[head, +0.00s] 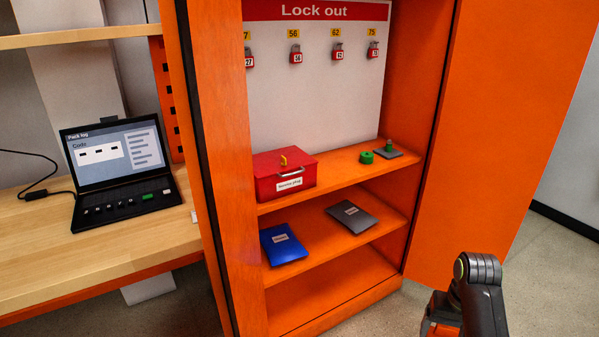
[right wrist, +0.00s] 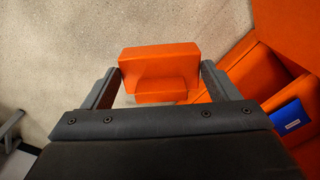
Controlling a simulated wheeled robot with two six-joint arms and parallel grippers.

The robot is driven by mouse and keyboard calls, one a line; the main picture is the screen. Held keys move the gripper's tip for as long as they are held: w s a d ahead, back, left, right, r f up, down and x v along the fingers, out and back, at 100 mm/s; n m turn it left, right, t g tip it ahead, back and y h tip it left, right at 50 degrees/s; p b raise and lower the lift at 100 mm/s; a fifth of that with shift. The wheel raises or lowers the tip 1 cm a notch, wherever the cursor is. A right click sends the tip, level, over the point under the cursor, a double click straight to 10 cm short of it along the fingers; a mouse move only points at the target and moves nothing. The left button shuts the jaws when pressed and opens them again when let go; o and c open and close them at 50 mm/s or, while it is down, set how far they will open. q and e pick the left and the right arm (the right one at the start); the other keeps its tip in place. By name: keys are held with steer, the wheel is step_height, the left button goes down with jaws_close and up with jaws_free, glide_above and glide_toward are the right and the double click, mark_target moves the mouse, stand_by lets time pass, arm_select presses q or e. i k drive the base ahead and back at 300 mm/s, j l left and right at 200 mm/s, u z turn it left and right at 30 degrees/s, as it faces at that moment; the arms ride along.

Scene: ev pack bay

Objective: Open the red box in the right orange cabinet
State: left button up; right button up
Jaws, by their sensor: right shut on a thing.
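The red box (head: 268,185) stands on the upper shelf of the open orange cabinet (head: 228,170). Its lid is down. It has a silver handle and a white label on the front, and a small yellow piece on top. My right gripper (right wrist: 161,72) is shut on an orange block (right wrist: 160,55) with a stepped shape, over the floor. In the head view my right arm is at the lower right, well away from the red box, and the orange block (head: 440,329) shows only partly there. My left gripper is not in view.
Several red padlocks (head: 296,57) hang under the Lock out sign (head: 314,11). A green ring (head: 366,157) and a dark piece with a green knob (head: 388,150) share the box's shelf. Blue (head: 283,244) and grey (head: 352,216) folders lie below. A laptop (head: 117,165) stands on the left bench.

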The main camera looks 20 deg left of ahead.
mark_target(265, 163)
steer(key=u, duration=0.75)
steer(key=i+l, duration=0.3)
steer(key=l, duration=0.15)
steer(key=i+l, duration=0.3)
steer(key=l, duration=0.15)
steer(key=i+l, duration=0.3)
steer(key=l, duration=0.2)
steer(key=i+l, duration=0.25)
steer(key=l, duration=0.2)
steer(key=z, duration=0.05)
